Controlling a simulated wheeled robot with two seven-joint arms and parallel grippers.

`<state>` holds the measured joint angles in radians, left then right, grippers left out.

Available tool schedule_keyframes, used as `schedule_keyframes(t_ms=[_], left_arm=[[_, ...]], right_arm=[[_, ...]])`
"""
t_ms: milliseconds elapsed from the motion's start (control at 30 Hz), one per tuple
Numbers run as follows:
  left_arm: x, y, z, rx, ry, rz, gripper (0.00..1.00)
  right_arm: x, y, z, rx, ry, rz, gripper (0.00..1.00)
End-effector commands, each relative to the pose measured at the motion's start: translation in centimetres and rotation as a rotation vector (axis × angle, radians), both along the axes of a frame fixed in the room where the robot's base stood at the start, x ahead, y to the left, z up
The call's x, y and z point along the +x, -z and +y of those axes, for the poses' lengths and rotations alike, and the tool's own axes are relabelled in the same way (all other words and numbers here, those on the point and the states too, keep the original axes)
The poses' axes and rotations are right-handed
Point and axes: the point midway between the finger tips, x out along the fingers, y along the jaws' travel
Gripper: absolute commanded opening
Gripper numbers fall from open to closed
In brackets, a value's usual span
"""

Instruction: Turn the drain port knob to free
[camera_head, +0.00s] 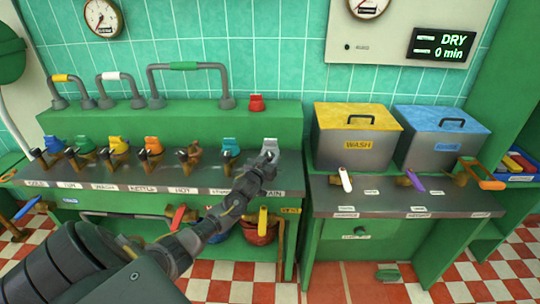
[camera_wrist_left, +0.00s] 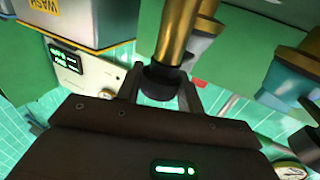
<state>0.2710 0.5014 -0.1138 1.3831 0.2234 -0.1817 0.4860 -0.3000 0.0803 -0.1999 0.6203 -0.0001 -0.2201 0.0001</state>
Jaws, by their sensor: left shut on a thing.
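The drain port (camera_head: 270,144) has a pale grey top and stands at the right end of the row of ports on the green bench, behind a label ending in "AIN" (camera_head: 269,193). My left gripper (camera_head: 267,160) is at this port and covers its knob in the head view. In the left wrist view, the knob (camera_wrist_left: 161,82) is a dark cap on a brass stem (camera_wrist_left: 177,35). The fingers of my left gripper (camera_wrist_left: 160,92) are shut on the dark cap from both sides. My right gripper is not in view.
A yellow-lidded WASH box (camera_head: 355,150) and a blue-lidded box (camera_head: 437,150) stand on the right counter. A display (camera_head: 441,45) reads DRY, 0 min. A red pot (camera_head: 260,229) is below the bench.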

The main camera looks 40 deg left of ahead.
Motion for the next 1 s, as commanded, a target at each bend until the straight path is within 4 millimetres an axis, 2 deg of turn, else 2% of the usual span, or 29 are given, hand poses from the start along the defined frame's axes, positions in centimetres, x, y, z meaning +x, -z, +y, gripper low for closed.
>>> schedule_keyframes(t_ms=[167, 500, 1000], left_arm=[[0.1, 0.1, -0.4, -0.010, -0.160, -0.001, 0.14], [0.2, 0.3, -0.4, -0.007, -0.430, 0.003, 0.14], [0.2, 0.1, -0.3, 0.000, -0.606, 0.001, 0.14]], right_arm=[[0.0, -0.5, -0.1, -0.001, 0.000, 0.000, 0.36], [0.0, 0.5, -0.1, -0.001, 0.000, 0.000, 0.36], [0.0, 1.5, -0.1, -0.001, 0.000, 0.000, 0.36]])
